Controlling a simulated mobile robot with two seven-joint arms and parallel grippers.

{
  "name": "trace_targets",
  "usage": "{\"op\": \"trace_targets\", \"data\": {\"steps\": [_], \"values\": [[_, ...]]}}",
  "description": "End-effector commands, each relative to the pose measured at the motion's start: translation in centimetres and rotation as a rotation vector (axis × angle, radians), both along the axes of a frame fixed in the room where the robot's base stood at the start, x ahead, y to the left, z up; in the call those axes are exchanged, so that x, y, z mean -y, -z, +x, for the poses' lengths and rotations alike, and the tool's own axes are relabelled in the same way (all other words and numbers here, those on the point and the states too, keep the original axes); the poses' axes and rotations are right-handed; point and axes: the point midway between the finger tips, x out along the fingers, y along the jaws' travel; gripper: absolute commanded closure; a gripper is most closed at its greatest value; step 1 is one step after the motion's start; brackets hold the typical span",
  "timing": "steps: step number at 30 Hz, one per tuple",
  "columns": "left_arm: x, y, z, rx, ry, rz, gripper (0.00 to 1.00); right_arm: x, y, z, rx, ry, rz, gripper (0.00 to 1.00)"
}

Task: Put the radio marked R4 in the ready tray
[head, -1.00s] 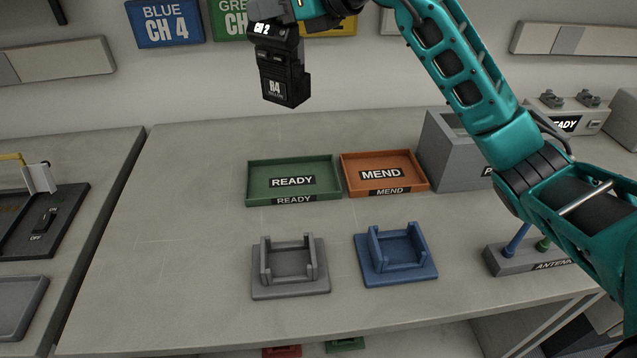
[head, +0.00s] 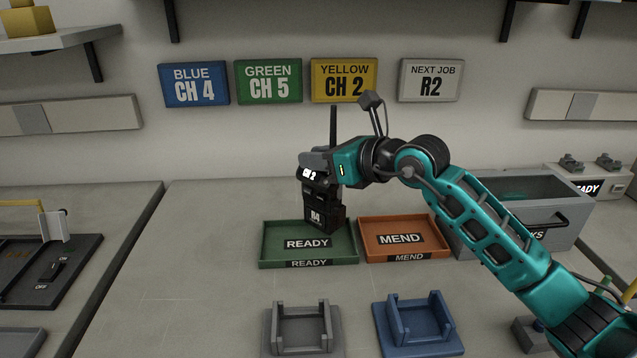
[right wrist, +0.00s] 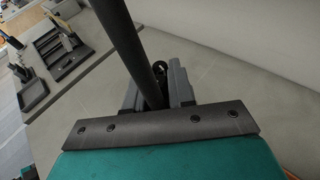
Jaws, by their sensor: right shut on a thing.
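The black radio marked R4 (head: 322,215) hangs upright from my right gripper (head: 316,165), which is shut on its upper part. Its display reads CH 2 and its antenna points up. In the head view its lower end overlaps the back right part of the green ready tray (head: 308,264); I cannot tell whether it touches the tray. No other thing lies in the tray. In the right wrist view the antenna (right wrist: 130,45) crosses the picture and the fingers (right wrist: 155,92) show only partly. My left gripper is not in view.
The orange mend tray (head: 408,257) stands just right of the ready tray. A grey bin (head: 560,235) is further right. A grey cradle (head: 302,342) and a blue cradle (head: 420,335) stand in front. The table left of the ready tray is clear.

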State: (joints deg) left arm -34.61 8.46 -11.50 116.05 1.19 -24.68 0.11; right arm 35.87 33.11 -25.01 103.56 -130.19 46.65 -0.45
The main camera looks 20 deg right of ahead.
Motion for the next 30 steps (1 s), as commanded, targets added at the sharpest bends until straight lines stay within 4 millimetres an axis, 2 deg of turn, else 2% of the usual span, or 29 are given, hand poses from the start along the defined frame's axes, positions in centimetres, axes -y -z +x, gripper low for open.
{"op": "trace_targets", "data": {"steps": [5,12,23,24,30], "values": [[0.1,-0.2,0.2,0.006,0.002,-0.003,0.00,0.0,1.0,0.0,0.003,0.001,0.001,1.00],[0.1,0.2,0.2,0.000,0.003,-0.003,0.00,0.0,4.3,0.0,0.002,0.000,0.002,1.00],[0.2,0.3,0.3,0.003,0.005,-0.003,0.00,0.0,4.7,0.0,0.005,0.000,0.002,1.00],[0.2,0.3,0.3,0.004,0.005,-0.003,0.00,0.0,5.0,0.0,-0.001,0.000,0.001,0.76],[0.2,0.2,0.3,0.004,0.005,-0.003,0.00,0.0,4.9,0.0,-0.001,0.000,0.000,0.57]]}}
